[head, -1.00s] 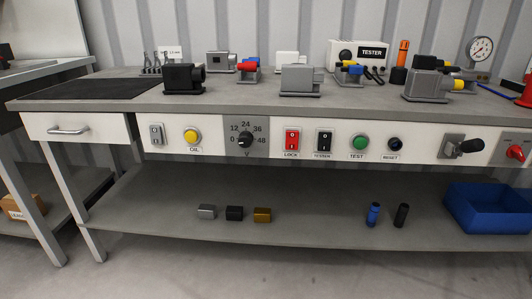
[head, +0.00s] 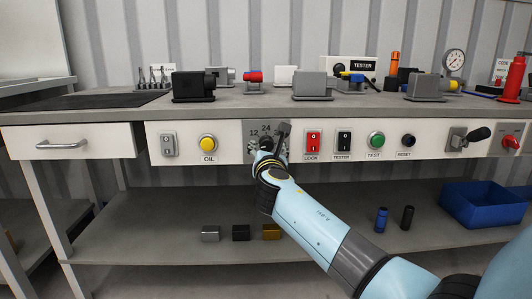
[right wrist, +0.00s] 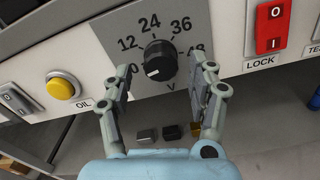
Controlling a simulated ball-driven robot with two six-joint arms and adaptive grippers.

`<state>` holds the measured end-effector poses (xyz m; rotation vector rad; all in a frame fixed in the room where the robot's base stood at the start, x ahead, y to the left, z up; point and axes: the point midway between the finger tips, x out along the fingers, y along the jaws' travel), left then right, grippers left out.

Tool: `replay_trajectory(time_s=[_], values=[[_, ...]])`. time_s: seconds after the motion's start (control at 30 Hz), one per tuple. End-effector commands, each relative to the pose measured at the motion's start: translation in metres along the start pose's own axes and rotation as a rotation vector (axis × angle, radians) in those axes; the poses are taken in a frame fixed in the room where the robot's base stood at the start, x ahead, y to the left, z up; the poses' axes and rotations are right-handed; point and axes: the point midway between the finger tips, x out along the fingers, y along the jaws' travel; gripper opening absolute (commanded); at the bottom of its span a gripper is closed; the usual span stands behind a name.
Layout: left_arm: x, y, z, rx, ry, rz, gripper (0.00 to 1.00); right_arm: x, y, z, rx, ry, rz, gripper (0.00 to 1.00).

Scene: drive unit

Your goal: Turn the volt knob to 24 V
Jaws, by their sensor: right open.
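The volt knob (right wrist: 160,60) is black and round, on a grey dial plate (right wrist: 190,20) marked 0, 12, 24, 36 and 48. In the right wrist view its white mark points to the lower left, nearest the 0. My right gripper (right wrist: 163,70) is open, one finger on each side of the knob, with gaps between fingers and knob. In the head view my right gripper (head: 272,141) is in front of the dial plate (head: 250,129) and hides most of the knob and the higher numbers. My left gripper is not in view.
Left of the dial is the yellow OIL button (head: 208,142); right of it are the red LOCK switch (head: 313,142) and black TESTER switch (head: 343,143). Small blocks (head: 241,232) lie on the lower shelf. The bench edge (head: 120,117) runs above the panel.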

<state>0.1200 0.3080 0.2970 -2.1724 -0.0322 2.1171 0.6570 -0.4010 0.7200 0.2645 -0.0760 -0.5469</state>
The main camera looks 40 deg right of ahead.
Motion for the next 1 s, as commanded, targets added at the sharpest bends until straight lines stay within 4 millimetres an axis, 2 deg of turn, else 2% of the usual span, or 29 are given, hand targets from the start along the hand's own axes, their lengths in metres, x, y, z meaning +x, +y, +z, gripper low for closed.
replay_trajectory(time_s=[0.2, 0.5, 0.93, 1.0], values=[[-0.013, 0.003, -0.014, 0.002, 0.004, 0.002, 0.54, 0.021, 0.0, -0.002, 0.001, 0.001, 0.0, 0.59], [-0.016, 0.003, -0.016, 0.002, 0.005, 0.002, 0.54, 0.023, 0.0, -0.001, 0.002, 0.002, 0.0, 0.59], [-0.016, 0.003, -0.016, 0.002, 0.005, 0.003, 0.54, 0.023, 0.0, -0.001, 0.002, 0.002, 0.0, 0.04], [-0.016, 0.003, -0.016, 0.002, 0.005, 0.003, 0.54, 0.023, 0.0, -0.001, 0.002, 0.002, 0.0, 0.04]])
